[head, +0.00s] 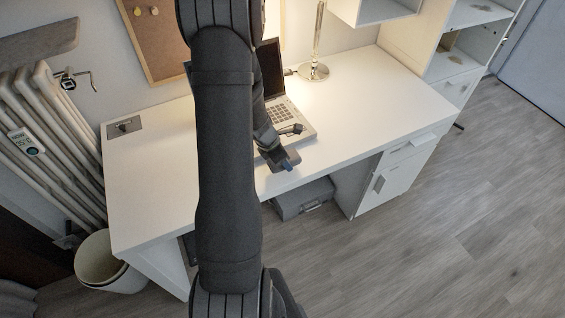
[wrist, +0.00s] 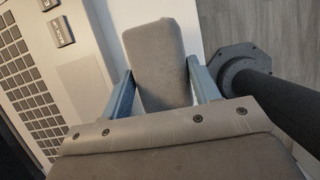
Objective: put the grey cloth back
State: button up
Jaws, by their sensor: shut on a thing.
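The grey cloth (wrist: 160,55) shows in the wrist view as a thick, rounded grey block between two blue fingers. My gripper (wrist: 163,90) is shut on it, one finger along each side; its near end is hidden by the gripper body. In the head view my gripper (head: 287,164) is by the desk's front edge, just in front of the laptop (head: 290,117). There the cloth cannot be told clearly from the grey gripper parts. I cannot tell whether the cloth touches the desk.
The white desk (head: 375,95) is clear to the right of the laptop. A lamp (head: 314,71) stands behind it. A grey box (head: 304,198) is under the desk, left of the drawer cabinet (head: 388,180). A waste bin (head: 100,265) stands at the lower left.

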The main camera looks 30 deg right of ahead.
jog(key=shift+f, duration=1.3)
jog(key=shift+f, duration=0.1)
jog(key=o, duration=0.9)
jog(key=v, duration=1.2)
jog(key=x, duration=1.2)
